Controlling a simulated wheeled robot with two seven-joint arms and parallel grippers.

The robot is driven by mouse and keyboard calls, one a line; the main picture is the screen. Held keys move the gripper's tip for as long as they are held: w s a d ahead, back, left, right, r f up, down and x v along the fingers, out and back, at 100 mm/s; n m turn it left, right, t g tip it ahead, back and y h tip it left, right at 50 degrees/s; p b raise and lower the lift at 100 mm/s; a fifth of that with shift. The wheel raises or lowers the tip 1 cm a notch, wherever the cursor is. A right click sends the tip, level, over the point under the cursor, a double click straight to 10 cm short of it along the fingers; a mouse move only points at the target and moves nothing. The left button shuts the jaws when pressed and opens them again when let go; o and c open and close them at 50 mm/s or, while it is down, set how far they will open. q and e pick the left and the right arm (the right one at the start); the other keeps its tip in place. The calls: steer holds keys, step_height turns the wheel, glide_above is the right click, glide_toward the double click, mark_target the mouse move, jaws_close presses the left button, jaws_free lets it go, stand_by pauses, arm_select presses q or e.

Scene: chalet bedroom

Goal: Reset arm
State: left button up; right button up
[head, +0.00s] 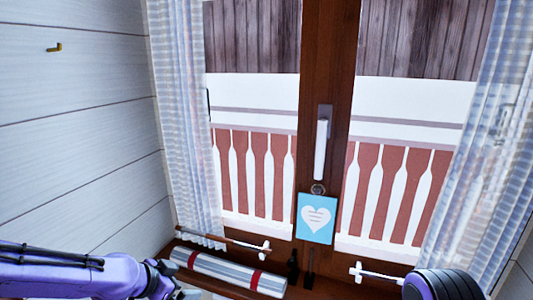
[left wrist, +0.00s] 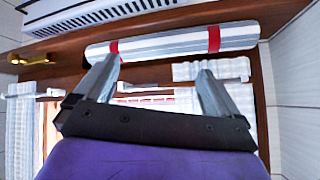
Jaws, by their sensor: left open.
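My left gripper (head: 172,286) is at the bottom left of the head view, near the left end of the striped roll, and partly cut off by the lower edge. In the left wrist view my left gripper (left wrist: 159,66) shows two grey fingers spread apart with nothing between them. The grey-white striped roll with red bands (left wrist: 165,43) lies beyond the fingertips; whether they touch it I cannot tell. A rounded dark and purple part of my right arm (head: 445,285) shows at the bottom right. My right gripper is not in view.
The roll (head: 228,272) lies on the wooden sill below the window (head: 325,60). White curtains (head: 187,130) hang at both sides. A blue heart card (head: 316,218) hangs below the white handle (head: 321,150). A plank wall (head: 75,120) stands left. A grey vent (left wrist: 95,15) shows in the wrist view.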

arm_select(q)
steer(key=s+a+f+n+y, duration=0.3)
steer(key=s+f+n, duration=0.4)
steer(key=f+n, duration=0.15)
steer(key=s+a+f+n+y, duration=0.4)
steer(key=s+f+n, duration=0.2)
steer(key=f+n, duration=0.3)
steer(key=s+f+g, duration=0.1)
steer(key=s+f, duration=0.2)
steer(key=s, duration=0.3)
steer(key=s+a+f+m+g, duration=0.1)
steer(key=s+f+g, duration=0.1)
steer(key=s, duration=0.5)
steer(key=s+f+g+y, duration=0.1)
steer(key=s+f, duration=0.3)
steer(key=s, duration=0.3)
steer(key=shift+s+a+f+m, duration=0.2)
steer(key=shift+a+f+m, duration=0.05)
steer(key=shift+a+m, duration=0.1)
